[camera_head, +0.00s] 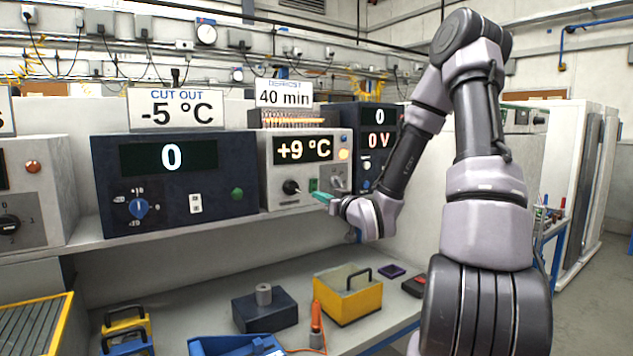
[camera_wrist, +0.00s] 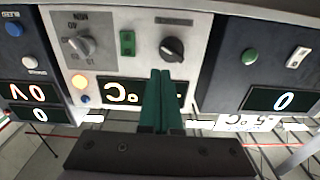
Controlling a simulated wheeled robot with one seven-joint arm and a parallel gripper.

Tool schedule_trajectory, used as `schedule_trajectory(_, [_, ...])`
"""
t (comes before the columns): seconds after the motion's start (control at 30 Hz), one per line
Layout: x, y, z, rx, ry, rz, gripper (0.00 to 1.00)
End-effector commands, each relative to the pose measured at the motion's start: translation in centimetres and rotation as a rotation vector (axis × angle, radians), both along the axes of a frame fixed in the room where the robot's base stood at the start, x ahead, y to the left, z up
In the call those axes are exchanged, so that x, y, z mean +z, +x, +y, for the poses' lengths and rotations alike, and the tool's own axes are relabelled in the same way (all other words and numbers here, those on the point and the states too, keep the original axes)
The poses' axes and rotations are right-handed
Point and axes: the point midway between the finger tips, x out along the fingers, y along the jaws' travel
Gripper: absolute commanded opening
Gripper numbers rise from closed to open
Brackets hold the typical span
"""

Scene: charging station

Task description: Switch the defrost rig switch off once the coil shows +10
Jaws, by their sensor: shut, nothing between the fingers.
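The grey defrost rig (camera_head: 268,178) stands on the shelf under a "40 min" card, and its display (camera_head: 303,149) reads +9 °C. An amber lamp (camera_head: 343,155) is lit beside the display. A black rotary knob (camera_head: 291,187) is on its lower front, also seen in the wrist view (camera_wrist: 172,48). The upside-down wrist view also shows a green rocker (camera_wrist: 127,43) and a 10–40 MIN dial (camera_wrist: 80,45). My gripper (camera_head: 316,195) is shut and empty; its green fingers (camera_wrist: 164,74) end close to the knob. Contact cannot be told. The fingers hide part of the display in the wrist view.
A dark blue unit (camera_head: 110,190) showing 0 stands left, under a "CUT OUT -5 °C" card (camera_head: 176,108). Another dark unit (camera_head: 379,118) showing 0 and 0 V stands right. A yellow box (camera_head: 345,305) and a dark block (camera_head: 262,315) sit on the bench below.

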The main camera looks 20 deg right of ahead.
Motion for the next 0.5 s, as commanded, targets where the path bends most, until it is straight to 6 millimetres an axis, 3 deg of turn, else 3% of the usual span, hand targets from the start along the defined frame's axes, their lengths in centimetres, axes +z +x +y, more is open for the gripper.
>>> schedule_trajectory(0.5, [-0.9,-0.7,-5.4,-0.079,-1.112,-0.419,0.00])
